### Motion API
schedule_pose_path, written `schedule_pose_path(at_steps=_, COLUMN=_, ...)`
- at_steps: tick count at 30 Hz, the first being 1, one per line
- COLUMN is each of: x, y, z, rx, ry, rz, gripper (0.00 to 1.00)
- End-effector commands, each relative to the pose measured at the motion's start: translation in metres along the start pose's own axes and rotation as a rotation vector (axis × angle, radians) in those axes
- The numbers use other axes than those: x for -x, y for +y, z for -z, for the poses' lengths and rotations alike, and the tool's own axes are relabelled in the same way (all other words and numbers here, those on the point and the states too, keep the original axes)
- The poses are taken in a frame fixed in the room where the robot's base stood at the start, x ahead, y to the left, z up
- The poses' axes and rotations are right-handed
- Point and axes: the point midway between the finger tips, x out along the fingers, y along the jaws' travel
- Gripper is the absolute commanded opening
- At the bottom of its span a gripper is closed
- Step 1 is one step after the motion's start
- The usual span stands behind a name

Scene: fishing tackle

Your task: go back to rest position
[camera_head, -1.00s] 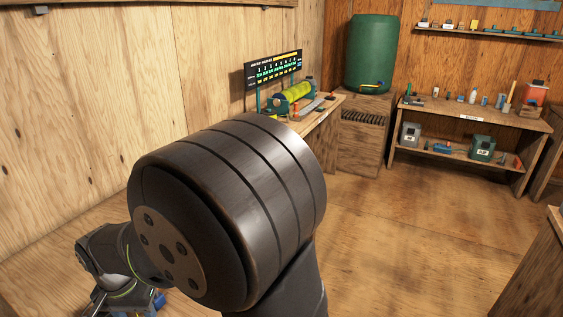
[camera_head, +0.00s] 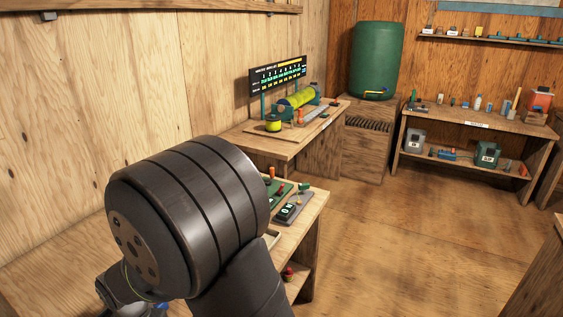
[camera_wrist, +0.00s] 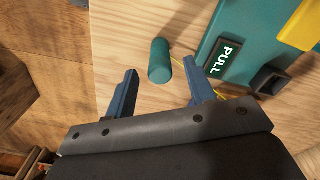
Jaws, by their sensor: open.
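My gripper (camera_wrist: 158,92) shows in the wrist view with its two blue-grey fingers apart and nothing between them. It is above a light wooden bench top (camera_wrist: 120,45). A dark teal cylinder (camera_wrist: 160,62) is on the bench just ahead of the fingertips, apart from them. A teal device (camera_wrist: 245,40) with a "PULL" label is to the right of the fingers. In the head view my own dark arm fills the lower left, and the fingers are hidden there.
In the head view a workbench (camera_head: 318,215) with a small scale (camera_head: 291,211) stands right of my arm. Behind it is a bench with a yellow-green roller (camera_head: 297,99) and a display board (camera_head: 278,74). A green barrel (camera_head: 375,60) and shelf (camera_head: 480,122) stand farther back. The floor (camera_head: 385,240) at right is clear.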

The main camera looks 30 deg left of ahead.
Motion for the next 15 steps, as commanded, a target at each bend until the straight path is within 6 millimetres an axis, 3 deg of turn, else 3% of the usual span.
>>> schedule_pose_path(at_steps=3, x=-0.024, y=0.001, z=0.000, rx=0.000, ry=-0.002, rz=-0.003, gripper=0.50)
schedule_pose_path(at_steps=6, x=-0.033, y=0.000, z=0.000, rx=0.000, ry=0.001, rz=0.001, gripper=0.50)
schedule_pose_path(at_steps=15, x=0.029, y=-0.001, z=0.001, rx=0.000, ry=0.004, rz=0.005, gripper=0.50)
